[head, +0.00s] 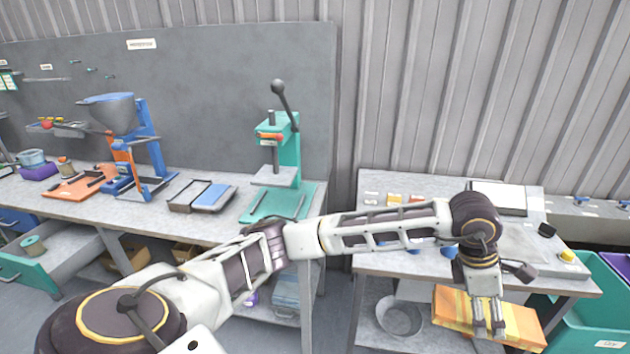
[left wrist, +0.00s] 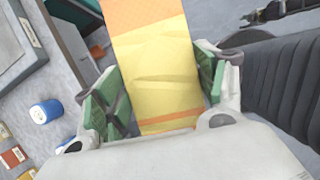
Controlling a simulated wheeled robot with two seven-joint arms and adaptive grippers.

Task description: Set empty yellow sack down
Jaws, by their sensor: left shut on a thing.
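The yellow sack (head: 455,308) has orange bands and looks flat and creased. It hangs at the front edge of the right-hand table (head: 400,268), left of a teal bin (head: 590,300). My left gripper (head: 488,328) reaches down over it from above and is shut on it. In the left wrist view the sack (left wrist: 160,75) runs between the green-padded fingers of my left gripper (left wrist: 158,80). Its far end runs out of that picture at the top. My right gripper is not in view.
A round metal bowl (head: 400,317) sits under the right-hand table. A scale-like plate and a white panel (head: 498,197) lie on the table. The left bench (head: 225,229) carries a teal press (head: 285,150) and a hopper (head: 110,113). Its drawer (head: 45,255) is open.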

